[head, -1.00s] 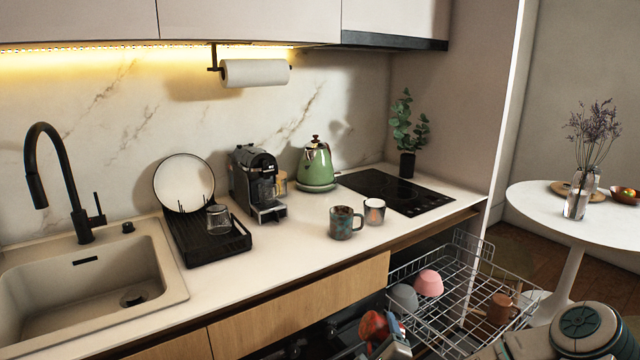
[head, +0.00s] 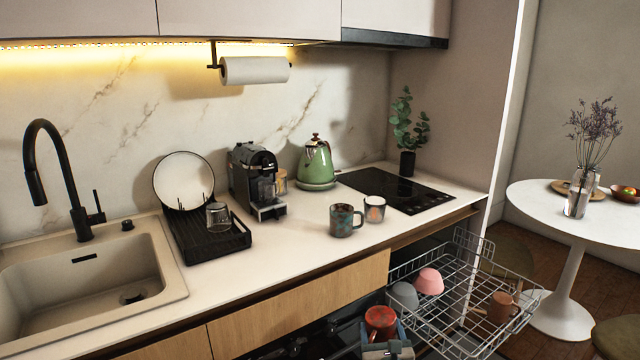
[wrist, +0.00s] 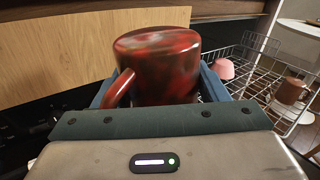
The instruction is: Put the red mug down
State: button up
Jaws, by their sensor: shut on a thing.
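The red mug (head: 380,321) is dark red with mottled patches. It also shows in the wrist view (wrist: 158,62), where its closed base faces up, so it looks upside down, with its handle at the lower left. My gripper (head: 383,338) is shut on the mug, one finger on each side, in front of the counter and left of the dishwasher rack. The mug's lower part is hidden behind my gripper in the wrist view.
On the counter (head: 290,240) stand a patterned mug (head: 345,221) and a cup (head: 374,209). Counter space left of them is clear.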

aim_at(384, 336)
jog(key=shift+m, duration=0.7)
jog(key=shift+s+r, duration=0.1)
jog(key=shift+s+r+p, duration=0.2)
jog(key=shift+s+p, duration=0.05)
jog(key=shift+p, duration=0.45)
jog(key=s+p, duration=0.2)
jog(key=p, duration=0.1)
jog(key=shift+s+r, duration=0.3)
jog(key=shift+s, duration=0.05)
jog(key=shift+s+f+p, duration=0.2)
jog(key=shift+s+p, duration=0.35)
jog(key=shift+s, duration=0.05)
jog(key=shift+d, duration=0.1)
